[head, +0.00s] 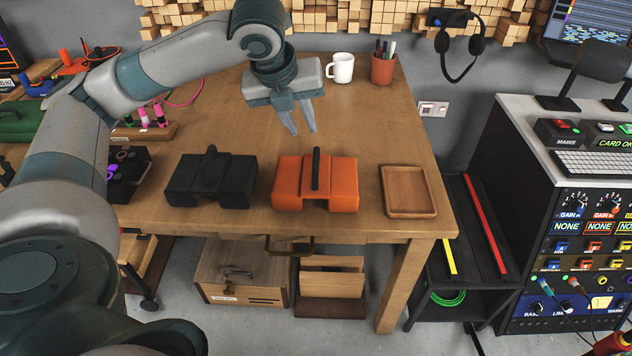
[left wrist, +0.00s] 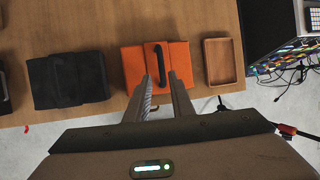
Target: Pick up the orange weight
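The orange weight (head: 290,182) sits on the wooden table, a blocky orange body with a black handle on top. It also shows in the left wrist view (left wrist: 180,58), with its handle upright between the line of my fingers. My left gripper (head: 300,131) is open and empty above the table, a little behind and above the orange weight. In the left wrist view its two fingers (left wrist: 162,82) are apart and overlap the weight's near edge in the picture, with nothing between them held. My right gripper is in neither view.
A black weight (head: 205,186) stands left of the orange one, and a wooden tray (head: 408,212) lies to its right. A white mug (head: 342,68) and a red pen cup (head: 382,70) stand at the back. The table (head: 335,120) is bare behind the weights.

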